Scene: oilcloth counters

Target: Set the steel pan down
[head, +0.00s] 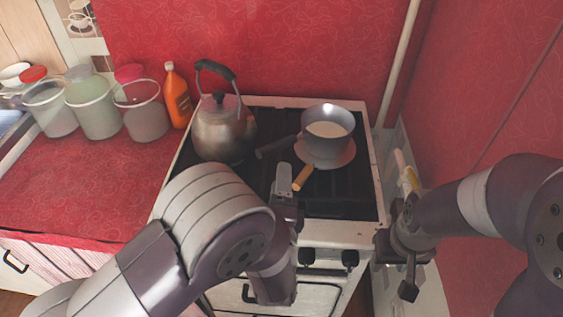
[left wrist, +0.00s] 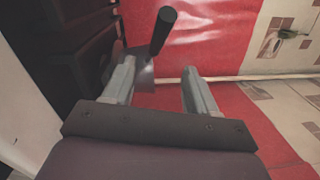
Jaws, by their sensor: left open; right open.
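The steel pan (head: 327,116) is grey with a dark handle (head: 275,148) pointing left and pale contents inside. It is at the right of the stove top, over a brownish round pan (head: 345,158) with a wooden handle (head: 302,178). I cannot tell if the two touch. My left gripper (head: 284,180) is open, just in front of the dark handle. In the left wrist view its fingers (left wrist: 158,88) are apart, with a dark handle (left wrist: 163,30) and a grey piece of metal (left wrist: 143,78) beyond them. My right gripper (head: 400,245) is open at the stove's right front, away from the pan.
A steel kettle (head: 222,130) stands on the stove, left of the pan. An orange bottle (head: 177,96) and several lidded tubs (head: 92,108) stand on the red counter (head: 85,190). A red wall (head: 270,50) closes off the back.

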